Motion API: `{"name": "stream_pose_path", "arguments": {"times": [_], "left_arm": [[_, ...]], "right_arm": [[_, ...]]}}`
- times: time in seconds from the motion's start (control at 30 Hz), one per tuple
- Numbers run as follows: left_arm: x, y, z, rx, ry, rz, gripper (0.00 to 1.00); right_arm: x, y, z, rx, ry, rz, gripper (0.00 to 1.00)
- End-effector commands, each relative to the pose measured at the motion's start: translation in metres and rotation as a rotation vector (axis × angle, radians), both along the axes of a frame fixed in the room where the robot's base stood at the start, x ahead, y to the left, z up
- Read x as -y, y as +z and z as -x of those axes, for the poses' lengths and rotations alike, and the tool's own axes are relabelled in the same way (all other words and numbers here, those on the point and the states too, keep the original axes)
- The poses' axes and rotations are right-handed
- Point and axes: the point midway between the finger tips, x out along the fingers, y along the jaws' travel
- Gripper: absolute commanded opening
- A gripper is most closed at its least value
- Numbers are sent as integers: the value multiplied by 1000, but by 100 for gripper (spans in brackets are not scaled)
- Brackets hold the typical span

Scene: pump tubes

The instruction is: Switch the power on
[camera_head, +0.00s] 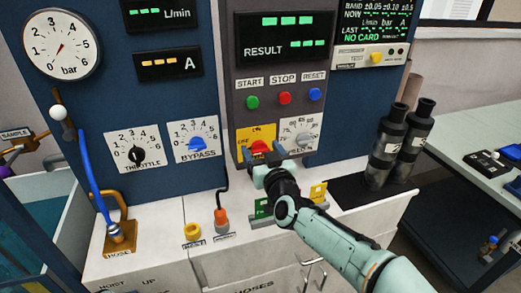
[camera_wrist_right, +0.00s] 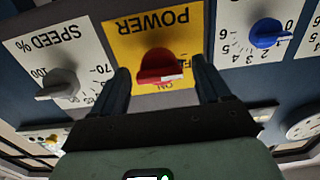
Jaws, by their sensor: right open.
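The red power knob (camera_head: 259,146) sits on a yellow plate (camera_head: 243,135) low on the grey control panel, partly hidden by my right gripper. In the right wrist view, the red knob (camera_wrist_right: 161,67) and the yellow POWER plate (camera_wrist_right: 188,40) appear upside down. The knob has a pale mark on its lower edge. My right gripper (camera_head: 262,163) is right at the power plate. In the wrist view, the open right gripper (camera_wrist_right: 162,78) has one finger on each side of the knob, with gaps visible. My left gripper is not in view.
The SPEED dial (camera_head: 302,141) is close right of the knob, and the blue BYPASS dial (camera_head: 196,144) is to its left. START (camera_head: 252,102), STOP (camera_head: 285,98) and RESET (camera_head: 314,94) buttons are above. Dark cylinders (camera_head: 385,145) stand on the counter at right.

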Motion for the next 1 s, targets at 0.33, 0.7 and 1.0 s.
{"name": "stream_pose_path", "arguments": {"times": [0.33,0.7,1.0], "left_arm": [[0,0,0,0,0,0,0],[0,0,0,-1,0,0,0],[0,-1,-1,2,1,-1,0]], "right_arm": [[-4,0,-11,-1,1,-1,77],[-4,0,-11,0,1,-1,20],[-4,1,-11,-6,0,-28,21]]}}
